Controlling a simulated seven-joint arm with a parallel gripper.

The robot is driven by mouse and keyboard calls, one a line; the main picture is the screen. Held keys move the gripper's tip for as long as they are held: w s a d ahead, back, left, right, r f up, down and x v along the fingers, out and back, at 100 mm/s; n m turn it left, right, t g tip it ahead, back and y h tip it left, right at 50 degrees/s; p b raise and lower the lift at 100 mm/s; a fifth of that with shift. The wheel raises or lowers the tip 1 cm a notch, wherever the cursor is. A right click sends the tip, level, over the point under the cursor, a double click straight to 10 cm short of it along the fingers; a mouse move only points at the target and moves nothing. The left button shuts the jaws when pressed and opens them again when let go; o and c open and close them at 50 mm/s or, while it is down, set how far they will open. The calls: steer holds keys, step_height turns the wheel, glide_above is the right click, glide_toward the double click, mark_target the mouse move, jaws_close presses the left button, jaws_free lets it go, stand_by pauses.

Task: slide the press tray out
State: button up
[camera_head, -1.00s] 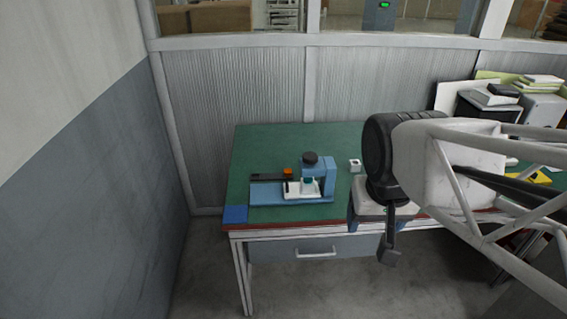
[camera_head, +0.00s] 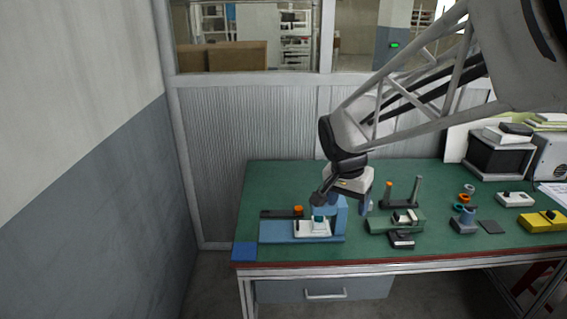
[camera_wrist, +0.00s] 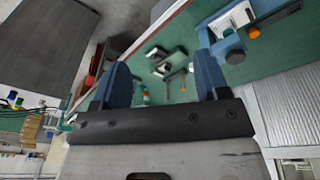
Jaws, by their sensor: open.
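The blue press (camera_head: 337,222) stands near the left end of the green bench. Its white tray (camera_head: 313,229) sits low in the press, with a teal part (camera_head: 319,224) above it. An orange knob (camera_head: 298,210) shows behind the tray, by a dark bar. My gripper (camera_head: 362,198) is just right of and above the press, partly covering its top. In the wrist view, my open gripper (camera_wrist: 163,78) has two blue fingers wide apart with nothing between them. The press (camera_wrist: 234,47) lies at the upper right there, outside the fingers, with the white tray (camera_wrist: 228,19) at the frame's top.
A green fixture (camera_head: 395,222) with upright posts stands right of the press. Farther right are small reels (camera_head: 465,212), a yellow device (camera_head: 544,221) and a black box (camera_head: 497,155). A blue pad (camera_head: 244,251) lies at the front left corner. A wall panel rises behind the bench.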

steer(key=w+a+f+m+h, duration=0.1)
steer(key=w+f+m, duration=0.1)
steer(key=w, duration=0.3)
steer(key=w+a+f+m, duration=0.1)
steer(key=w+a+f, duration=0.15)
steer(key=w, duration=0.35)
steer(key=m+g+h, duration=0.1)
steer(key=m+h, duration=0.1)
steer(key=m, duration=0.5)
glide_toward(298, 222)
steer(key=shift+w+d+f+m, duration=0.1)
steer(key=shift+d+f+m, duration=0.2)
steer(key=shift+f, duration=0.4)
steer(key=shift+x, duration=3.9)
